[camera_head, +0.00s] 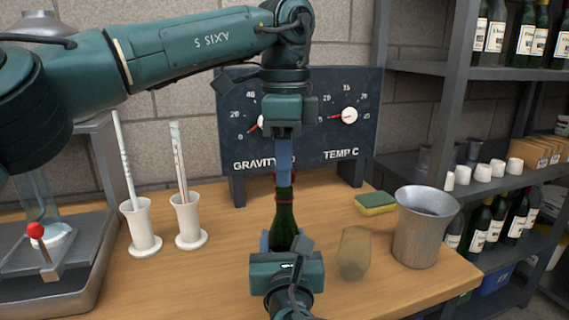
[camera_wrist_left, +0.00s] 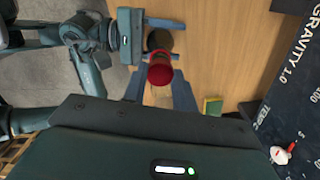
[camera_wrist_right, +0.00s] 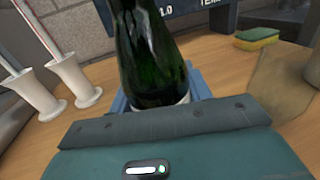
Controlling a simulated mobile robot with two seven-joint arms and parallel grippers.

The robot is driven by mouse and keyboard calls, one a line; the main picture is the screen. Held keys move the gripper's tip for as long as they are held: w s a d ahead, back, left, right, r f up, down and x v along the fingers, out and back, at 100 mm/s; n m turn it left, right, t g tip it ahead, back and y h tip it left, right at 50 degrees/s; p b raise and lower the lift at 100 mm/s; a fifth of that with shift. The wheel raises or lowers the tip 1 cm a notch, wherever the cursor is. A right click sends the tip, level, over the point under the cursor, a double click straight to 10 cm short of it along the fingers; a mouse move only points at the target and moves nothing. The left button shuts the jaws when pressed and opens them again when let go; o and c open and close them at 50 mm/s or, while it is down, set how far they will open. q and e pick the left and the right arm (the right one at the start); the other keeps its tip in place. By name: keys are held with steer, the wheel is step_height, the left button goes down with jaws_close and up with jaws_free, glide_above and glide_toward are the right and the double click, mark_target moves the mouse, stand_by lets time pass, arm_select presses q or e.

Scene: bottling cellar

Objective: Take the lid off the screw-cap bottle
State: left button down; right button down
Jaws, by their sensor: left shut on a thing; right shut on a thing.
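The green screw-cap bottle (camera_head: 284,214) stands upright at the table's front middle; its body also fills the centre of the right wrist view (camera_wrist_right: 148,50). My right gripper (camera_head: 285,240) is shut on its lower body from the front. My left gripper (camera_head: 284,172) points straight down over the bottle's top and is shut on the red lid (camera_wrist_left: 160,73), which lies between its fingers in the left wrist view. In the head view the fingers mostly hide the lid. The lid lines up with the bottle neck; I cannot tell whether it is still threaded.
Two white holders (camera_head: 142,232) (camera_head: 187,222) with glass tubes stand left. A gauge board (camera_head: 240,165) rises behind. The wooden table (camera_head: 190,285) is clear at front left.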

arm_select(q)
steer(key=shift+r, duration=2)
arm_select(e)
steer(key=c, duration=0.6)
jaws_free()
steer(key=shift+s, duration=0.1)
